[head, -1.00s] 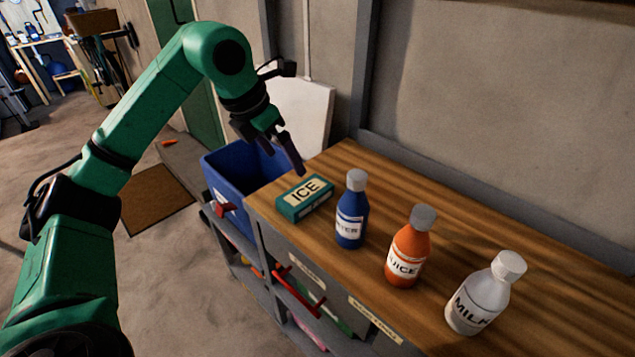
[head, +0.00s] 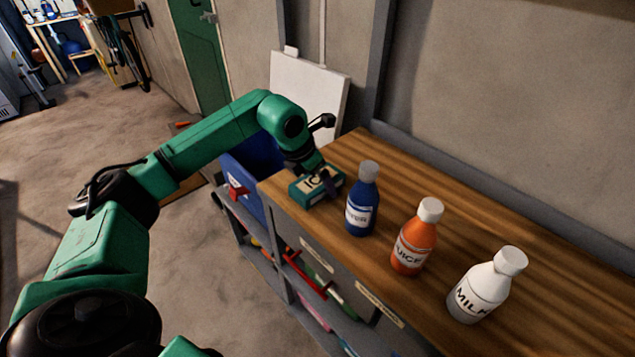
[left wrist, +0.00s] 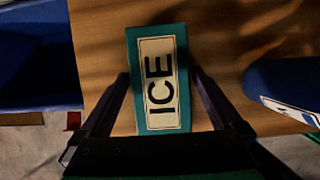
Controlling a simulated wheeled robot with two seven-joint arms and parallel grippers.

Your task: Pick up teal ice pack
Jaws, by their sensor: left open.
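The teal ice pack (head: 312,193) is a small box with a cream label reading ICE. It lies flat at the left end of the wooden worktop. It also shows in the left wrist view (left wrist: 183,50), long side running away from the camera. My left gripper (head: 322,180) is right over it and covers part of its label in the head view. In the left wrist view my left gripper (left wrist: 160,92) is open, with one dark finger on either side of the pack and a gap showing beside it. My right gripper is not in view.
A blue water bottle (head: 361,205) stands close to the right of the pack, then an orange juice bottle (head: 413,245) and a white milk bottle (head: 483,293). A blue bin (head: 250,165) sits left of the worktop (head: 560,285). Shelves are below.

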